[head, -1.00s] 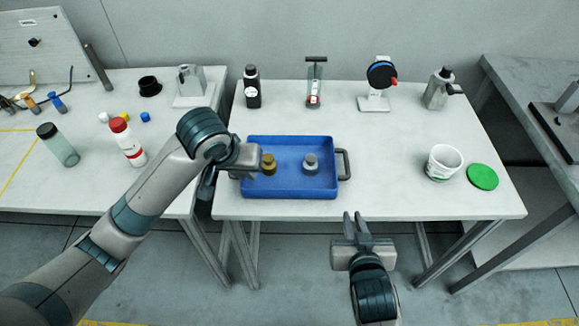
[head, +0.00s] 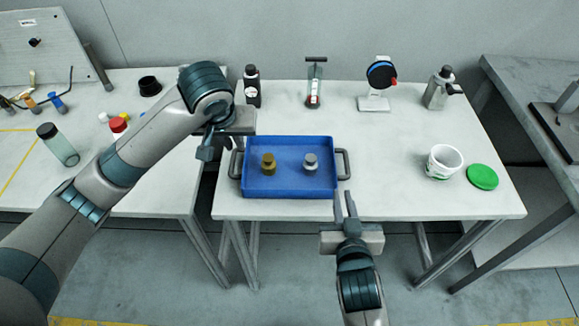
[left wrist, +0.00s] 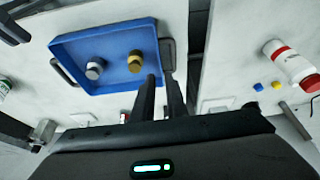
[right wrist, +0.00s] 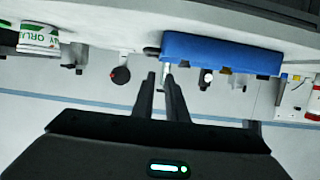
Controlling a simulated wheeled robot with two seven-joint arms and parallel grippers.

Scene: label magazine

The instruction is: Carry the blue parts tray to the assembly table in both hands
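The blue parts tray (head: 288,190) lies on the middle table, with a dark handle at its left end (head: 235,163) and another at its right end (head: 344,164). It holds a brass-coloured part (head: 268,163) and a grey part (head: 310,163). My left gripper (head: 207,148) is open and empty, up and left of the left handle. In the left wrist view its fingertips (left wrist: 159,77) appear near that handle (left wrist: 168,54). My right gripper (head: 344,194) is open and empty, at the front edge below the right handle. The right wrist view shows the tray side-on (right wrist: 220,55).
A black bottle (head: 252,88), a small stand (head: 315,88), a dial device (head: 380,80) and a grey dispenser (head: 438,88) line the back. A white tub (head: 443,162) and green lid (head: 482,177) stand right. Another table (head: 150,195) adjoins across a gap at left.

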